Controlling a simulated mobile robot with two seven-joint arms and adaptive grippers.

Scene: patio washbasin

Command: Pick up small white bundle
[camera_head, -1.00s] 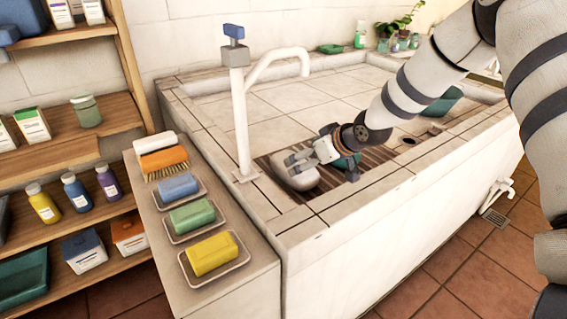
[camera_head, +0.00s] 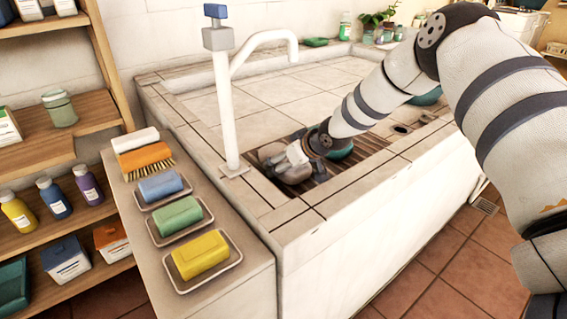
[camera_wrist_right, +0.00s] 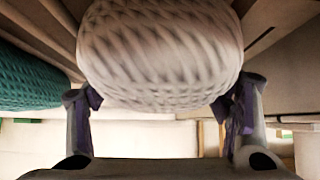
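The small white bundle (camera_head: 296,176) is a rounded, off-white, textured roll on the dark slats of the basin. My right gripper (camera_head: 288,162) is down at it, partly covering it in the head view. In the right wrist view the bundle (camera_wrist_right: 160,55) fills the space between the two fingertips (camera_wrist_right: 160,105). The purple finger pads meet its left and right sides, so the gripper looks shut on it. I cannot see a clear gap under the bundle. My left gripper is not in view.
A teal roll (camera_wrist_right: 30,75) lies close beside the bundle, at left in the wrist view. The white tap (camera_head: 226,105) stands left of the arm. Soap dishes with yellow (camera_head: 200,254), green (camera_head: 178,216) and blue (camera_head: 160,185) bars line the ledge. Shelves stand at the left.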

